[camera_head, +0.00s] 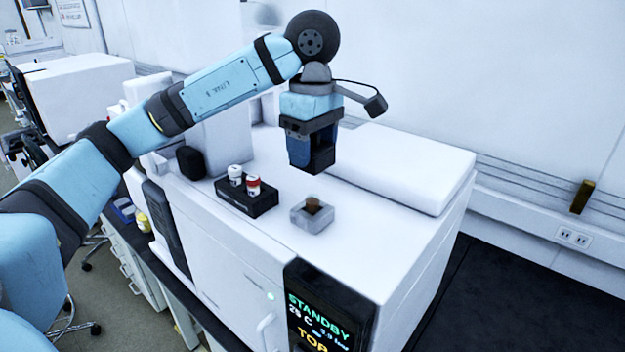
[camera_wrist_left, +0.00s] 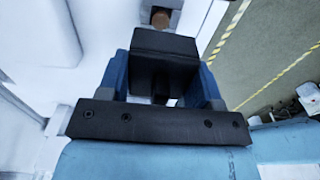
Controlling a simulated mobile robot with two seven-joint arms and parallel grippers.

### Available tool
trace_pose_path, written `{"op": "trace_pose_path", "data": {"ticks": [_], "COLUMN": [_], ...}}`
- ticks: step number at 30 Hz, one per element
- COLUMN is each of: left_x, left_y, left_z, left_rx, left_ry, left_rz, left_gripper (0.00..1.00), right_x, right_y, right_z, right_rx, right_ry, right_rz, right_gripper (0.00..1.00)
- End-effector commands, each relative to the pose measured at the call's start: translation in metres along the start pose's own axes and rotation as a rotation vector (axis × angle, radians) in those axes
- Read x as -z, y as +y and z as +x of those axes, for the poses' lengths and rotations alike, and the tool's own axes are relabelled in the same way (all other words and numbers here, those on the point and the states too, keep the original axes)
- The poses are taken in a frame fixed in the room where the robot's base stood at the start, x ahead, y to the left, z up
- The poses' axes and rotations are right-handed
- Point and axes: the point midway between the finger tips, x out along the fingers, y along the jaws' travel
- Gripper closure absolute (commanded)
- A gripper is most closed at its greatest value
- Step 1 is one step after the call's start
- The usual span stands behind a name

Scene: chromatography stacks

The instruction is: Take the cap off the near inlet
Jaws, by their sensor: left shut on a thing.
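My left gripper (camera_head: 312,160) hangs above the top of the white instrument, with its blue fingers shut on a black block-like cap (camera_head: 321,158). The cap also shows between the fingers in the left wrist view (camera_wrist_left: 165,58). In the head view the near inlet (camera_head: 299,220) is a small grey square block with a brown round piece on top, uncovered. The inlet shows at the top of the left wrist view (camera_wrist_left: 176,5), partly hidden by the cap. The cap is apart from the inlet. My right gripper is not in view.
A black holder (camera_head: 232,203) with a white-lidded and a red-lidded vial stands left of the inlet. A black block (camera_head: 190,162) sits further back. A raised white panel (camera_head: 400,168) lies to the right. The front display (camera_head: 322,318) reads STANDBY. Some top surface is clear.

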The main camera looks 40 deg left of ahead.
Motion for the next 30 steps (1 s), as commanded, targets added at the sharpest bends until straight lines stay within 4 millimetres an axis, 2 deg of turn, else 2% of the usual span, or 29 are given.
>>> {"op": "trace_pose_path", "data": {"ticks": [1, 3, 12, 18, 30], "left_x": [0.001, 0.001, 0.001, 0.0, 0.0], "left_y": [0.001, 0.0, 0.0, 0.0, 0.0], "left_z": [-0.017, -0.033, -0.088, -0.106, -0.12], "left_rx": [-0.008, -0.007, -0.004, -0.001, 0.001], "left_ry": [0.002, 0.002, 0.001, 0.001, 0.0], "left_rz": [-0.001, -0.002, -0.002, -0.001, 0.0], "left_gripper": [0.64, 0.64, 0.64, 0.64, 0.64], "right_x": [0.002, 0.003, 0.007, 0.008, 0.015], "right_y": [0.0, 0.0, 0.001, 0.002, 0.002], "right_z": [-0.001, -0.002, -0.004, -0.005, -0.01], "right_rx": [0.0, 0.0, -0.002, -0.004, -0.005], "right_ry": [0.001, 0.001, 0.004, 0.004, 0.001], "right_rz": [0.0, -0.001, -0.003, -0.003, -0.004], "right_gripper": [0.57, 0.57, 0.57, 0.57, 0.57]}}
